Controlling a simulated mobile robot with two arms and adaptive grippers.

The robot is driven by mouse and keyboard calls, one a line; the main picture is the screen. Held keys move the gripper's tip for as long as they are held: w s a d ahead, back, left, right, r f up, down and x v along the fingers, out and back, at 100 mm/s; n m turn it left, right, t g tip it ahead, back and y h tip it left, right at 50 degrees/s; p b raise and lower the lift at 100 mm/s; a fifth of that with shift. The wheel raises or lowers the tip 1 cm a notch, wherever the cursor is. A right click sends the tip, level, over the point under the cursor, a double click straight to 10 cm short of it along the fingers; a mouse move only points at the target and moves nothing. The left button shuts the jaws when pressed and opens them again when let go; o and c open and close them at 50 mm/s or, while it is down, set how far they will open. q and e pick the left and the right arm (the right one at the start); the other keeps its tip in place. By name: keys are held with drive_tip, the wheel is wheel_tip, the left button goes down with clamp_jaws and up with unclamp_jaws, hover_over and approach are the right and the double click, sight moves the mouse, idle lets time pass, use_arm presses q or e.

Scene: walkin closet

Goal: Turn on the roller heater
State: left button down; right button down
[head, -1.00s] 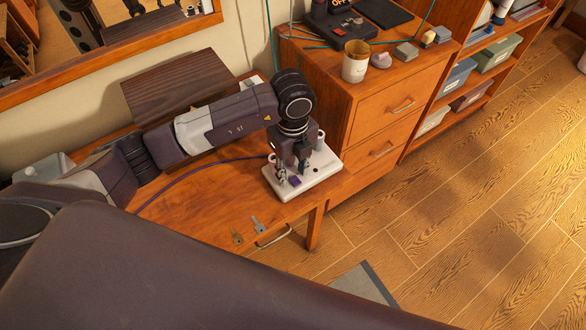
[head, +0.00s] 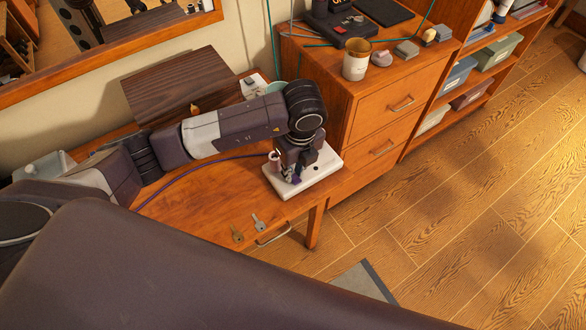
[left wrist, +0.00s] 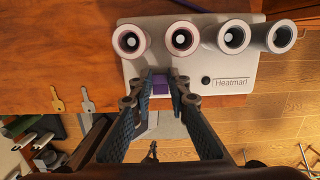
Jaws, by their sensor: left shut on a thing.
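The roller heater is a white base (head: 322,172) on the right end of the wooden desk, with a purple cord behind it. In the left wrist view its base (left wrist: 226,74) reads "Heatmari" beside a small black knob, and several round rollers (left wrist: 234,37) stand in a row on it. A small purple switch (left wrist: 160,88) is at the base's near edge. My left gripper (head: 291,175) reaches down over the heater. In the left wrist view its fingertips (left wrist: 160,80) are closed on either side of the purple switch. My arm hides part of the heater. My right gripper is out of view.
Two keys (head: 258,222) lie on the desk near its front edge. A dark wooden box (head: 175,88) stands at the back. A taller drawer cabinet (head: 385,110) with a mug (head: 355,60) on top is right of the heater. The floor (head: 480,220) at right is open.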

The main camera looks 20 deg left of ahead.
use_arm(q)
drive_tip(key=shift+s+d+t+y+b, duration=0.15)
drive_tip(key=shift+d+t+y+b, duration=0.15)
drive_tip(key=shift+t+y, duration=0.25)
drive_tip(key=shift+a, duration=0.1)
drive_tip(key=c, duration=1.8)
unclamp_jaws()
drive_tip(key=shift+c, duration=0.2)
drive_tip(key=shift+r, duration=0.1)
drive_tip(key=v, duration=1.2)
